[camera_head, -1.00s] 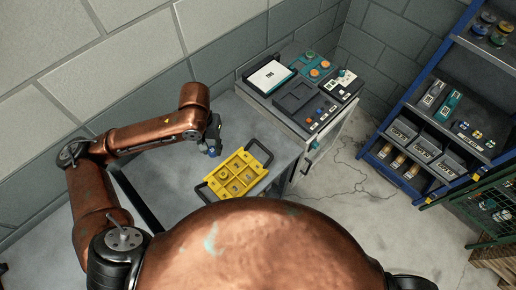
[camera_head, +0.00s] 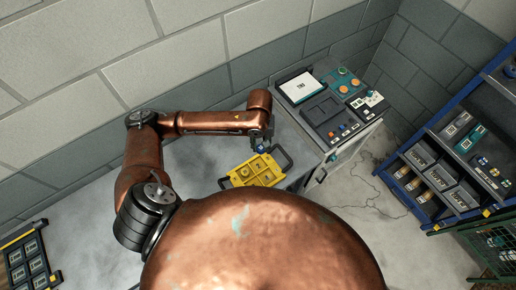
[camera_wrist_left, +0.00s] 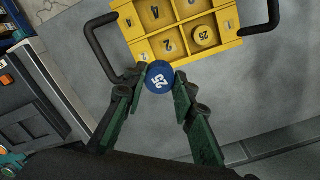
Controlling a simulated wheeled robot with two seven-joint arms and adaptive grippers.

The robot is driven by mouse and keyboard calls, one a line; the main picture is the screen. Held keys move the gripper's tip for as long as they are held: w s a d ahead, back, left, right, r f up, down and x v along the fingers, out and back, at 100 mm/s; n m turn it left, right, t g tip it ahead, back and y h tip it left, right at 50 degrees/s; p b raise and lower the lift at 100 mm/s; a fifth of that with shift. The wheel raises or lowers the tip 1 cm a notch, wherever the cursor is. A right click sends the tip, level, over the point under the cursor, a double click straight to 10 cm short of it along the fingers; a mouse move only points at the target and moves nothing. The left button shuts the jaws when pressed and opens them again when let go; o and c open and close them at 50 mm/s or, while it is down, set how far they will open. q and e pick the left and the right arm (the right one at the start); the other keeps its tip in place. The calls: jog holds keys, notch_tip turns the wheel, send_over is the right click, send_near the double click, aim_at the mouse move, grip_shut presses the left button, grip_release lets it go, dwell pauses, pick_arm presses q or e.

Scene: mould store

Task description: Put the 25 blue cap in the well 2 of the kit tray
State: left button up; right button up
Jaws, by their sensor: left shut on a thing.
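The blue cap (camera_wrist_left: 159,76), marked 25, is between the fingertips of my left gripper (camera_wrist_left: 160,80), which is shut on it. In the head view the left gripper (camera_head: 263,142) is at the far edge of the yellow kit tray (camera_head: 228,183), and the blue cap shows as a small spot under it. In the left wrist view the cap is just outside or over the near wall of the tray (camera_wrist_left: 134,38); its height is hard to tell. Numbered wells show there, and a yellow cap (camera_wrist_left: 205,36) marked 25 sits in one. My right gripper is out of view.
The tray has black handles (camera_wrist_left: 98,45) at its ends and stands on a grey bench. Right of it is a cabinet (camera_head: 330,125) with a panel and knobs on top. A blue shelf rack (camera_head: 405,185) stands further right. A dark labelled rack (camera_head: 30,262) is at lower left.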

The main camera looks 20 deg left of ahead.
pick_arm(q)
jog(key=shift+s+f+n+p, duration=0.45)
jog(key=shift+n+p, duration=0.4)
jog(key=shift+p, duration=1.1)
jog(key=shift+s+f+n+p, duration=0.25)
jog(key=shift+f+n+p, duration=0.45)
jog(key=shift+p, duration=1.25)
jog(key=shift+s+a+f+n+p, duration=0.1)
jog(key=shift+s+f+n+p, duration=0.2)
jog(key=shift+f+n+p, duration=0.3)
notch_tip(320, 180, down, 4)
jog(key=b, duration=0.6)
jog(key=shift+f, duration=0.1)
